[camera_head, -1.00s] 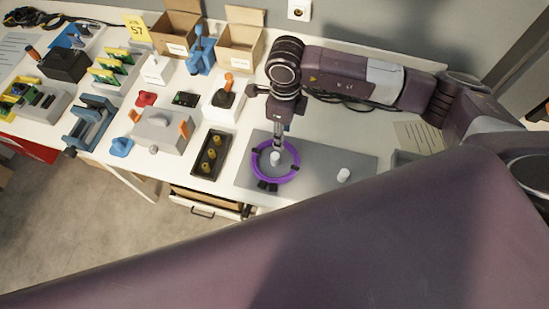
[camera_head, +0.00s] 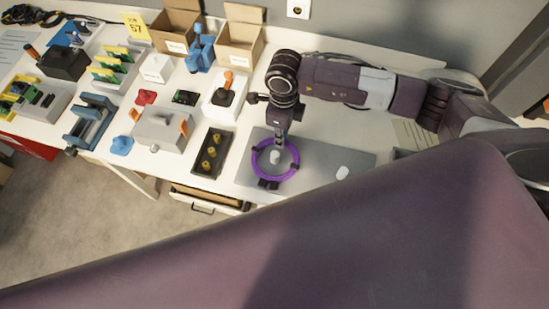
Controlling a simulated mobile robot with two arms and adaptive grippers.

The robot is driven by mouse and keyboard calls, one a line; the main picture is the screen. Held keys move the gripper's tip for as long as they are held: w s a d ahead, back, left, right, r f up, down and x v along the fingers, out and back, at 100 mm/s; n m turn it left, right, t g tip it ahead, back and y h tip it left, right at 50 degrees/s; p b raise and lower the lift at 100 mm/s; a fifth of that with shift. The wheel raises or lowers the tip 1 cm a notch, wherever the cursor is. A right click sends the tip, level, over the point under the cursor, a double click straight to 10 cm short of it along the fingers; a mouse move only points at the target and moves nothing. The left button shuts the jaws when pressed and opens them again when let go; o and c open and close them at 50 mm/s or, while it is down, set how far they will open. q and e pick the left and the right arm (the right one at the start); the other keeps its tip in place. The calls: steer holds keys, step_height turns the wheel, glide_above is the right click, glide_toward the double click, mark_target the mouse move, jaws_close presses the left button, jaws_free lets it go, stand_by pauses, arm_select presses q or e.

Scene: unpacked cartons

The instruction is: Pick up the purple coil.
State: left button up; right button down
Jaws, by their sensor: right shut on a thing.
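The purple coil (camera_head: 297,160) is a ring at the grey mat (camera_head: 325,165) on the white table, around a short white peg (camera_head: 275,157). My right gripper (camera_head: 279,142) reaches down from above and is shut on the far side of the coil. Whether the coil touches the mat or hangs slightly above it, I cannot tell. A large purple-brown arm link of mine fills the lower part of the view. My left gripper is not in view.
A second white peg (camera_head: 342,172) stands on the mat to the right. A black tray with yellow parts (camera_head: 210,153) lies just left of the mat. A joystick box (camera_head: 224,97) and open cartons (camera_head: 240,40) stand behind. A drawer (camera_head: 205,199) is partly open below.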

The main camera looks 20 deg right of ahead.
steer(key=shift+r, duration=0.15)
step_height(320, 180, up, 20)
steer(key=b, duration=0.3)
stand_by(0.4)
